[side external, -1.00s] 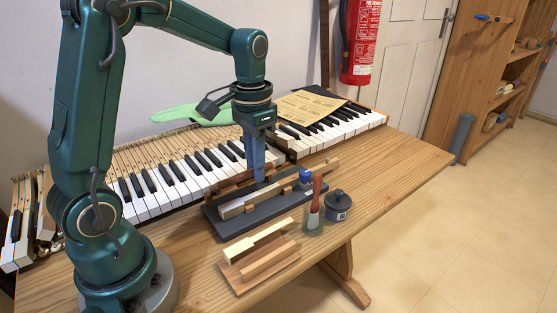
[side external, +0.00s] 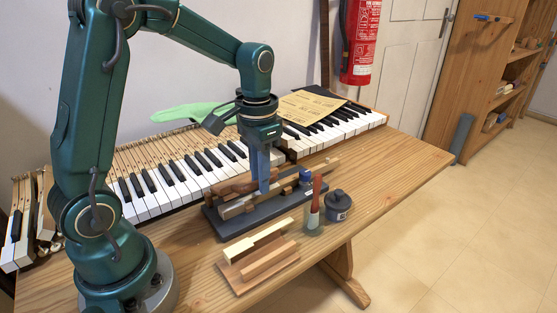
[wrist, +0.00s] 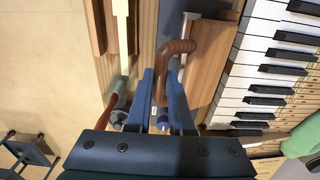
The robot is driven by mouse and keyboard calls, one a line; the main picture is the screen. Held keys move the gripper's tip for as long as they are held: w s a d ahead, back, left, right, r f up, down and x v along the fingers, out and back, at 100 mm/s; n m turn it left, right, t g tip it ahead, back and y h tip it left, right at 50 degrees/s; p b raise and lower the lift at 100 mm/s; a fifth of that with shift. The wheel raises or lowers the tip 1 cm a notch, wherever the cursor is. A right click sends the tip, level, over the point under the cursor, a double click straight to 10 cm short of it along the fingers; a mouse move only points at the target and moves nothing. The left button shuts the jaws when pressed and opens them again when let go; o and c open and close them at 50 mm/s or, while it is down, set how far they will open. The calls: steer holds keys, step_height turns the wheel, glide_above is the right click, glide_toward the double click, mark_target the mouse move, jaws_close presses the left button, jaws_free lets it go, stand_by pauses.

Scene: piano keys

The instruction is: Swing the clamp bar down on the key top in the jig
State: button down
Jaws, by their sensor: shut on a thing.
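The jig (side external: 222,231) is a long dark grey base on the bench, with a pale wooden key (side external: 236,209) lying along it. The brown clamp bar (side external: 236,187) lies low beside and partly over the key, near the jig's middle. My gripper (side external: 264,190) points down at the jig with its blue fingers at the bar's end. In the wrist view, my gripper (wrist: 160,82) is shut on the curved brown clamp bar (wrist: 185,46). The fingers hide part of the bar, and I cannot tell whether it touches the key top.
A brush in a glass jar (side external: 313,218) and a dark lidded pot (side external: 338,205) stand close to the jig's right end. A wooden tray (side external: 236,276) with pale strips lies in front. The piano keyboard (side external: 160,190) runs behind. The bench's right side is clear.

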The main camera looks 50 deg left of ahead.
steer(key=shift+d+f, duration=0.1)
steer(key=shift+f, duration=0.05)
steer(key=shift+d+f, duration=0.25)
steer(key=shift+f, duration=0.25)
steer(key=shift+d+f, duration=0.2)
steer(key=shift+f, duration=0.25)
steer(key=shift+d+f, duration=0.15)
steer(key=shift+f, duration=0.35)
steer(key=shift+d+f, duration=0.15)
steer(key=shift+f, duration=0.35)
steer(key=c, duration=0.8)
jaws_free()
